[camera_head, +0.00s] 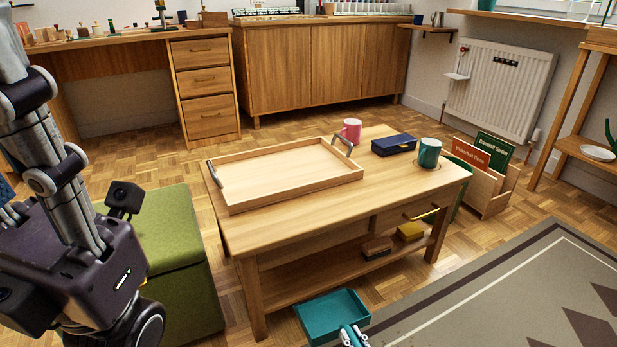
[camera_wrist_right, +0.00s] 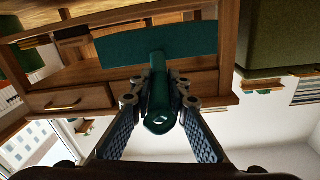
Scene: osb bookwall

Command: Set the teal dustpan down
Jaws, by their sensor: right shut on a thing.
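The teal dustpan (camera_head: 330,314) is at the bottom of the head view, in front of the low wooden table. Its open pan faces up. In the right wrist view, its flat pan (camera_wrist_right: 158,43) spans the top and its handle (camera_wrist_right: 158,100) runs between my fingers. My right gripper (camera_head: 353,336) is shut on the handle, with a finger on each side; it also shows in the right wrist view (camera_wrist_right: 160,95). I cannot tell whether the pan touches the floor. My left arm comes down at the left, but its fingers are not visible.
The low table (camera_head: 290,238) carries a wooden tray (camera_head: 290,203), a pink mug (camera_head: 351,130), a blue box (camera_head: 394,144) and a teal mug (camera_head: 429,153). A green ottoman (camera_head: 172,243) stands left. A grey rug (camera_head: 500,300) lies right.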

